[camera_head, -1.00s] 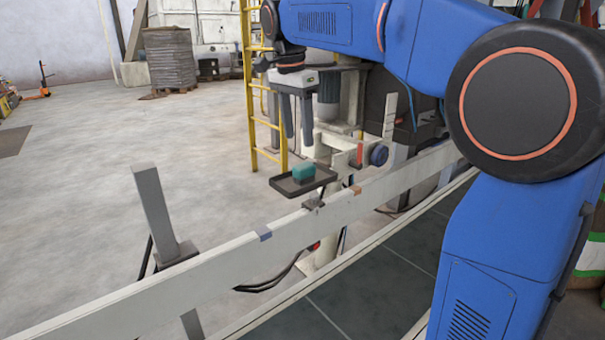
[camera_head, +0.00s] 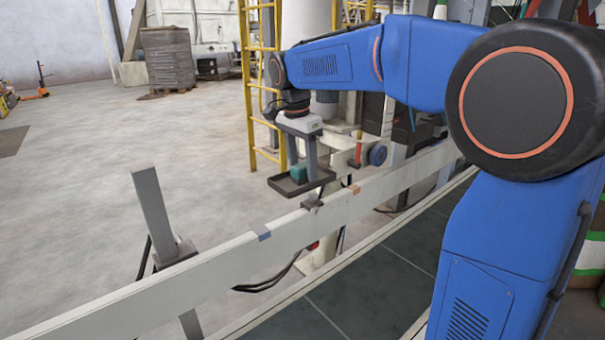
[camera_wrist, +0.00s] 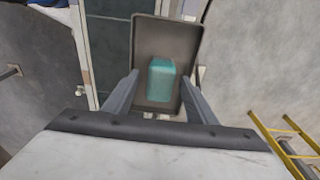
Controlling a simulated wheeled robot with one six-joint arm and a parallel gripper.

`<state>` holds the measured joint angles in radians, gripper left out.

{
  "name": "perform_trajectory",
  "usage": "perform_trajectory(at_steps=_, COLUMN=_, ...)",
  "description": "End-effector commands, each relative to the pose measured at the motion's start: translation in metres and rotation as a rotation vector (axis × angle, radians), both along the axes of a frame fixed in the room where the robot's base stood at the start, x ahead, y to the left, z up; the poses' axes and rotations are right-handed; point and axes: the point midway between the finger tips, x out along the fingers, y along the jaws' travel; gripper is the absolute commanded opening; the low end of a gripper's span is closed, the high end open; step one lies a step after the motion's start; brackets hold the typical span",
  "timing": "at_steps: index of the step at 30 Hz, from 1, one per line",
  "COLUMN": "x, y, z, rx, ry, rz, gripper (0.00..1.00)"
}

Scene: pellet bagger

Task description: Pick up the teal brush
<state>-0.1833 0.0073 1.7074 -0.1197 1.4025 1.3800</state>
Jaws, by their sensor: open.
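The teal brush (camera_head: 299,173) is a small block lying in a dark shallow tray (camera_head: 285,188) beside the pale rail. In the wrist view the brush (camera_wrist: 161,79) lies near the middle of the tray (camera_wrist: 180,35), with bare tray around it. My gripper (camera_head: 302,170) is over the tray, its fingers pointing down at the brush. In the wrist view my gripper (camera_wrist: 162,98) is open, with one finger at each side of the brush's near end. I cannot tell how far down the fingers reach. A finger partly hides the brush in the head view.
The pale rail (camera_head: 205,270) runs diagonally past the tray. A grey post (camera_head: 154,215) stands at the left. A yellow ladder (camera_head: 249,95) rises behind the gripper. The floor at left is open.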

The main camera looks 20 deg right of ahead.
Motion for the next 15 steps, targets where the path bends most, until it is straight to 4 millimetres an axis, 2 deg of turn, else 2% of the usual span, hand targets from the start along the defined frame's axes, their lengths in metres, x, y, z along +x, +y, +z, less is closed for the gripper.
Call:
perform_trajectory(at_steps=6, x=0.0, y=0.0, z=-0.0005, rx=0.0, ry=0.0, rz=0.0, gripper=0.49)
perform_trajectory(at_steps=11, x=0.0, y=0.0, z=-0.0004, rx=0.0, ry=0.0, rz=0.0, gripper=0.11)
perform_trajectory(at_steps=12, x=0.0, y=0.0, z=-0.0004, rx=0.0, ry=0.0, rz=0.0, gripper=0.07)
perform_trajectory(at_steps=15, x=0.0, y=0.0001, z=-0.0003, rx=0.0, ry=0.0, rz=0.0, gripper=0.06)
